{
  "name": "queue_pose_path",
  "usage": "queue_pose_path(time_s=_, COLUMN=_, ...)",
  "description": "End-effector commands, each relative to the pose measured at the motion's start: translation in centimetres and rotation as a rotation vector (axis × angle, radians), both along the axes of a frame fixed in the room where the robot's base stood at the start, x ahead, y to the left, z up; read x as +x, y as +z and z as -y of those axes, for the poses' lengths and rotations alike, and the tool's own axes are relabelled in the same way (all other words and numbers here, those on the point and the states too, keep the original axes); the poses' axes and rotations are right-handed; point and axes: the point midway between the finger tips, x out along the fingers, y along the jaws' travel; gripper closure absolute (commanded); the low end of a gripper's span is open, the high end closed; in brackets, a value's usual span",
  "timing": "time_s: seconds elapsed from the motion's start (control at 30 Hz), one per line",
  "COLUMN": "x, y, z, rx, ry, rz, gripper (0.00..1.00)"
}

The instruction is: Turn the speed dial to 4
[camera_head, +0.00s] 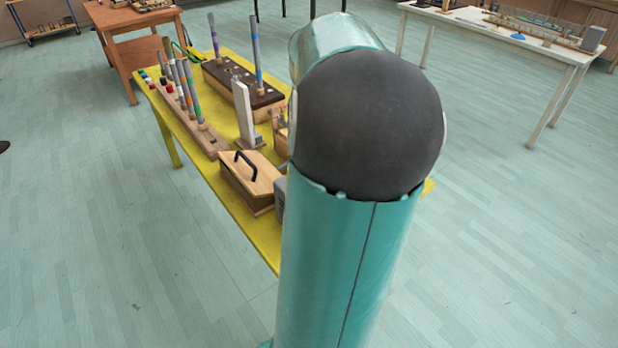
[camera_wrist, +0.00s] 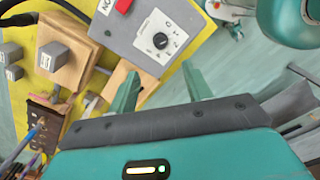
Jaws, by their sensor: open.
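The speed dial (camera_wrist: 160,41) is a round black knob on a white plate with printed marks around it, on a grey box (camera_wrist: 120,35) in the wrist view. The marks are too small to read surely, and I cannot tell which one the knob points to. My gripper (camera_wrist: 163,84) is open, with its two green fingers apart and nothing between them. The fingertips point toward the dial side of the box and look apart from the knob. In the head view my arm hides the dial and gripper; only a sliver of the grey box (camera_head: 280,197) shows.
The yellow table (camera_head: 245,222) bears a wooden box with a black handle (camera_head: 249,180), a rack of striped tubes (camera_head: 190,112) and a dark block with upright rods (camera_head: 243,88). A red part (camera_wrist: 123,5) sits on the grey box near the dial. Open floor surrounds the table.

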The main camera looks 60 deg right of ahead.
Motion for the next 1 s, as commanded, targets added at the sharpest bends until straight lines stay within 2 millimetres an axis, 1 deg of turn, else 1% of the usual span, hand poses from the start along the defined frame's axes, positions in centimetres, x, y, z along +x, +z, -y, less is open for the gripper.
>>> queue_pose_path(time_s=0.4, x=0.0, y=-7.9, z=-0.1, rx=0.005, ry=-0.001, rz=0.001, gripper=0.5)
queue_pose_path(time_s=0.5, x=0.0, y=-9.8, z=-0.1, rx=0.006, ry=-0.003, rz=0.001, gripper=0.5)
queue_pose_path(time_s=0.6, x=0.0, y=-11.2, z=-0.1, rx=0.004, ry=-0.003, rz=0.002, gripper=0.5)
queue_pose_path(time_s=0.7, x=0.0, y=-12.2, z=-0.1, rx=0.003, ry=-0.003, rz=0.001, gripper=0.5)
queue_pose_path(time_s=0.8, x=0.0, y=-12.7, z=0.0, rx=0.001, ry=-0.003, rz=0.001, gripper=0.5)
queue_pose_path(time_s=1.0, x=0.0, y=-12.8, z=0.0, rx=0.0, ry=-0.004, rz=0.0, gripper=0.5)
